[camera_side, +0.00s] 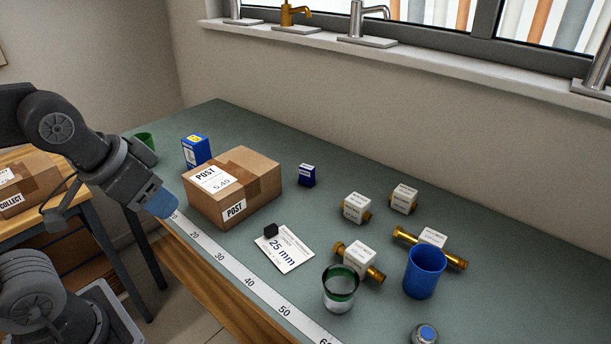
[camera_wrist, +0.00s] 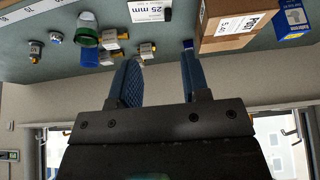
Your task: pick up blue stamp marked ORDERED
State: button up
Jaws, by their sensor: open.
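A small dark-blue block with a white label (camera_side: 307,175) stands behind the right end of the cardboard parcel. It may be the stamp, but its lettering is too small to read. In the wrist view a small blue patch (camera_wrist: 188,43) by the right fingertip is probably the same block. My gripper (camera_side: 164,210) has blue fingers and is over the table's front edge, left of the parcel and well apart from the block. In the wrist view my gripper (camera_wrist: 160,55) is open with nothing between its fingers.
The parcel (camera_side: 262,183) stands between my gripper and the block. Blue box (camera_side: 196,152), card (camera_side: 283,248), brass fittings (camera_side: 360,275), glass (camera_side: 339,292) and blue cup (camera_side: 425,272) stand around. A blue-topped round item (camera_side: 426,334) is front right. Table behind the block is clear.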

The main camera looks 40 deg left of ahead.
jog(key=o, duration=0.6)
jog(key=shift+o, duration=0.2)
jog(key=w+a+r, duration=0.1)
jog(key=w+r, duration=0.2)
jog(key=w, duration=0.8)
jog(key=n+g, duration=0.1)
jog(key=n, duration=0.1)
send_over(306, 167)
jog(key=s, duration=0.4)
notch_tip(306, 167, down, 13)
jog(key=shift+y, duration=0.4)
jog(key=x, duration=0.9)
jog(key=d+x, duration=0.1)
jog(key=x, duration=0.3)
jog(key=shift+a+f, duration=0.1)
jog(key=shift+f, duration=0.25)
